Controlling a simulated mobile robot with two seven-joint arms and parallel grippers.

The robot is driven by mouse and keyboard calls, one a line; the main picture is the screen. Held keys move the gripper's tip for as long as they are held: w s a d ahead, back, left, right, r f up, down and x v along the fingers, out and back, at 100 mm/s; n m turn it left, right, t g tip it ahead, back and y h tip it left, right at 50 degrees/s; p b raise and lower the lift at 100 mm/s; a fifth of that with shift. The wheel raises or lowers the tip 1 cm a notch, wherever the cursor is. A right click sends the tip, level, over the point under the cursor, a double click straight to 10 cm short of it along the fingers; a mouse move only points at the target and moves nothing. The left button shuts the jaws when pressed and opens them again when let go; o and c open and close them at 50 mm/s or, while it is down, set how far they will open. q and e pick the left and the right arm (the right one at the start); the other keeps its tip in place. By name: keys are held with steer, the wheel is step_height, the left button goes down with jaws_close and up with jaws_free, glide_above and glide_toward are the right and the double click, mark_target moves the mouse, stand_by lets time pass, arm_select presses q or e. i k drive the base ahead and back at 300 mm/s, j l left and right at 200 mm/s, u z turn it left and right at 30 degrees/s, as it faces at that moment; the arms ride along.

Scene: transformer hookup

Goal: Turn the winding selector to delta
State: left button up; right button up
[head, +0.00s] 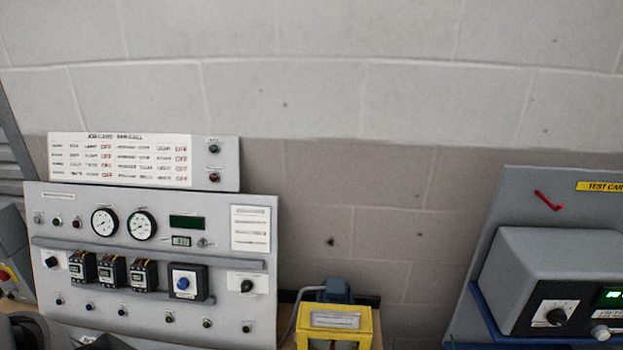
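A grey control panel (140,232) stands against the wall at the left in the head view. It carries a black rotary knob (247,286) on a white plate at its right, another black knob (51,262) at its left, and a blue knob (183,283) on a dark square unit. The labels are too small to read, so I cannot tell which knob is the winding selector or where it points.
A yellow-framed unit (363,325) stands right of the panel at the bottom. A blue-grey test cart (503,215) with a grey instrument (545,255) stands at the right. A status board (225,160) rises behind the panel. Bare block wall fills the middle.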

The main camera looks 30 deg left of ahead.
mark_target(52, 262)
steer(key=u, duration=2.15)
